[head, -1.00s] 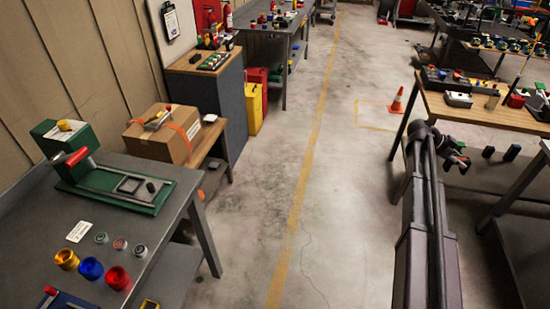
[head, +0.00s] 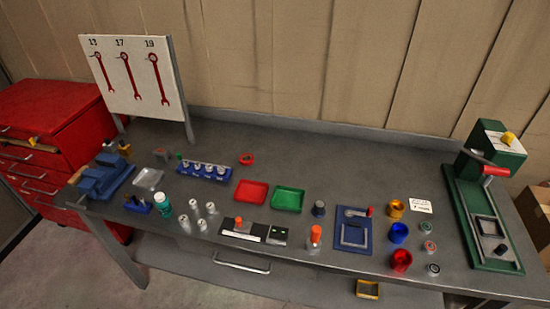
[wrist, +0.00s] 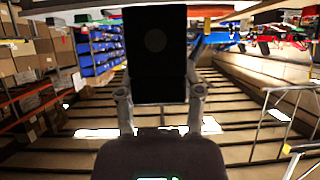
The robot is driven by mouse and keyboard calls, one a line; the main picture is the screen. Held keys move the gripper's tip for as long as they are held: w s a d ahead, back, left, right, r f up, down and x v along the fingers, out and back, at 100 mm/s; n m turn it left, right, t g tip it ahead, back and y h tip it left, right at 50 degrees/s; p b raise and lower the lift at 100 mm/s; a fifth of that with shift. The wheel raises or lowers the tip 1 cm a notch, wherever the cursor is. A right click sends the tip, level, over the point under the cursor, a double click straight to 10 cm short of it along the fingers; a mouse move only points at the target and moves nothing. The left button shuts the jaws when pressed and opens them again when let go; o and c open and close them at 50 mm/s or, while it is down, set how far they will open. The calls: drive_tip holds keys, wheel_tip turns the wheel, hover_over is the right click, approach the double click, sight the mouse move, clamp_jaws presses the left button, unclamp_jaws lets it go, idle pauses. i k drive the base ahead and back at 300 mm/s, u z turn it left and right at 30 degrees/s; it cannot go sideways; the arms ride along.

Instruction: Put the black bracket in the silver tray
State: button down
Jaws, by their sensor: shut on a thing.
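In the wrist view my gripper (wrist: 160,92) is shut on a flat black rectangular piece (wrist: 156,55), which fits the black bracket. It sits upright between the two fingers, and a faint round mark shows on its face. Neither my gripper nor this piece shows in the head view. A small pale grey tray (head: 148,179) lies on the left part of the grey workbench (head: 330,145); it may be the silver tray, but I cannot be sure. It looks empty, and it is far from anything I see of my gripper.
A blue vise-like block (head: 103,178) is left of the pale tray, and a blue rack (head: 206,171) right of it. Red (head: 251,193) and green (head: 288,200) trays lie mid-bench. A green press (head: 487,195) stands at the right, a red drawer cabinet (head: 50,130) at the left.

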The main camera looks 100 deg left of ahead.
sight(150, 180)
drive_tip(key=u, duration=4.75)
